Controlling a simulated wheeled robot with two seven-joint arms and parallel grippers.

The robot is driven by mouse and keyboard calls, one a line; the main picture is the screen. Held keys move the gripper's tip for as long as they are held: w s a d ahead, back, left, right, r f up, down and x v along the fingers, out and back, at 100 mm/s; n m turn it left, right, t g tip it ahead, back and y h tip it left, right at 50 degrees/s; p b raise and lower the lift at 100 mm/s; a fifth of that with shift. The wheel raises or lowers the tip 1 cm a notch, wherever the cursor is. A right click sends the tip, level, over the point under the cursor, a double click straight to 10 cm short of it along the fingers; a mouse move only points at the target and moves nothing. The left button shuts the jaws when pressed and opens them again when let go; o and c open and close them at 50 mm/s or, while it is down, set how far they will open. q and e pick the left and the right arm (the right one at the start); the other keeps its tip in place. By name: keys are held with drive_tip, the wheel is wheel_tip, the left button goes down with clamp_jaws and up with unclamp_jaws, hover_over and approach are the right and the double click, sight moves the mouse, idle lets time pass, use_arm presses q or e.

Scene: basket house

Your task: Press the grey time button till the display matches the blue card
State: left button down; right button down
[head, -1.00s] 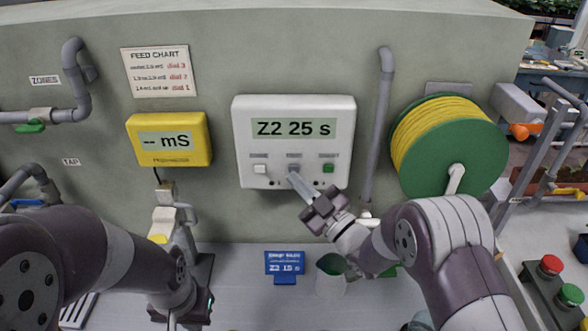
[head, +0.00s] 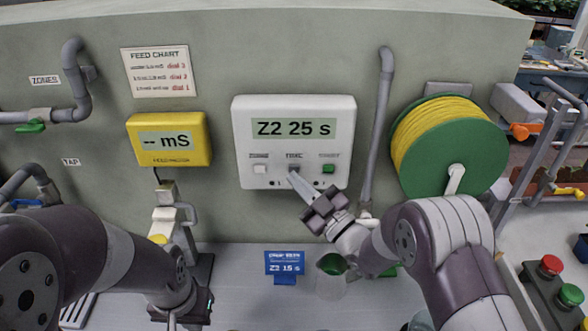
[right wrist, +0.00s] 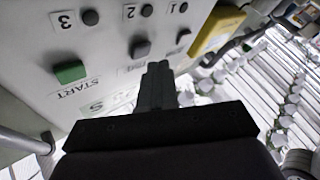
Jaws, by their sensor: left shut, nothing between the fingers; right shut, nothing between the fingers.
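The white control box's display (head: 294,128) reads "Z2 25 s". The blue card (head: 285,264) stands on the bench below and reads "Z2 15 s". In the right wrist view the fingertips (right wrist: 157,68) are close beside the grey button (right wrist: 140,47); contact cannot be told. My left gripper (head: 172,322) is shut, barely showing at the bottom edge.
A yellow meter (head: 169,139) hangs left of the box, below a feed chart (head: 159,71). A green hose reel (head: 455,150) and a grey pipe (head: 384,120) are at right. A clear cup with green in it (head: 331,280) stands near my right wrist.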

drive_tip(key=shift+w, duration=0.1)
drive_tip(key=shift+w+b, duration=0.35)
drive_tip(key=shift+b, duration=0.05)
drive_tip(key=shift+w+b, duration=0.35)
idle(0.6)
drive_tip(key=shift+s, duration=0.85)
